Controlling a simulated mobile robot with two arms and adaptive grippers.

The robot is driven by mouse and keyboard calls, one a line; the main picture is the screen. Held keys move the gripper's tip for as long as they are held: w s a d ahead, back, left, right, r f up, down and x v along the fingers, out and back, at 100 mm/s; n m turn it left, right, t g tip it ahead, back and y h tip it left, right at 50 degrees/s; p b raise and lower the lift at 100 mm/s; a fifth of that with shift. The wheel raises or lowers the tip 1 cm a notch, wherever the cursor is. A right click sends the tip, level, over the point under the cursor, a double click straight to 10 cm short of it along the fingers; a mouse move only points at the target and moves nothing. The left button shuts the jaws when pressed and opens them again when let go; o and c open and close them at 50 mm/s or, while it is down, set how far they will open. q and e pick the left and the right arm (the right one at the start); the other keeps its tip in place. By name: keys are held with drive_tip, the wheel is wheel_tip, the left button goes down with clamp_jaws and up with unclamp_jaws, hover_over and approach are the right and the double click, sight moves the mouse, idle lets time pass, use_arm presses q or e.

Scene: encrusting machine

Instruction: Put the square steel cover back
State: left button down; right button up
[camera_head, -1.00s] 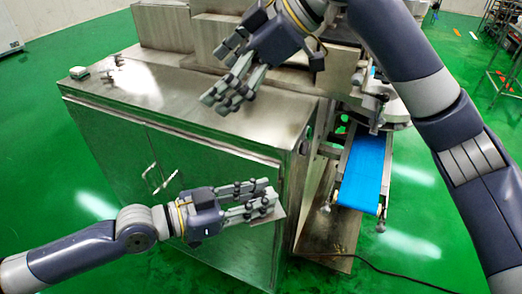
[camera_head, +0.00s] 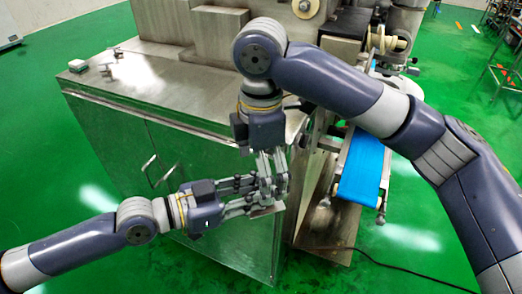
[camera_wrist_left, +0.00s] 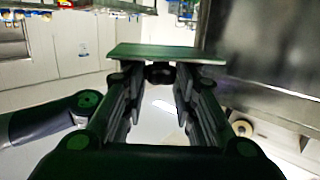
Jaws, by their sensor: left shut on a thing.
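The square steel cover (camera_wrist_left: 165,53) is a thin flat plate in front of my left gripper's fingertips in the left wrist view. A dark round knob (camera_wrist_left: 160,72) on its near side sits between the fingers. In the head view the cover (camera_head: 266,211) shows only as a thin pale edge, mostly hidden by fingers. My left gripper (camera_head: 256,196) is shut on it, in front of the machine cabinet. My right gripper (camera_head: 273,194) points down at the cover and overlaps the left fingertips. Whether it touches or grips the cover is hidden.
The steel cabinet (camera_head: 200,115) of the machine stands behind the grippers, with small parts (camera_head: 113,57) on its top. A blue conveyor belt (camera_head: 362,175) is at the right. A black cable (camera_head: 385,262) lies on the green floor.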

wheel_tip(320, 180, down, 6)
drive_tip(key=shift+r, duration=0.15)
drive_tip(key=shift+c, duration=0.6)
drive_tip(key=c, duration=1.5)
drive_tip(key=o, duration=1.6)
wheel_tip(320, 180, up, 12)
drive_tip(key=shift+r, duration=0.1)
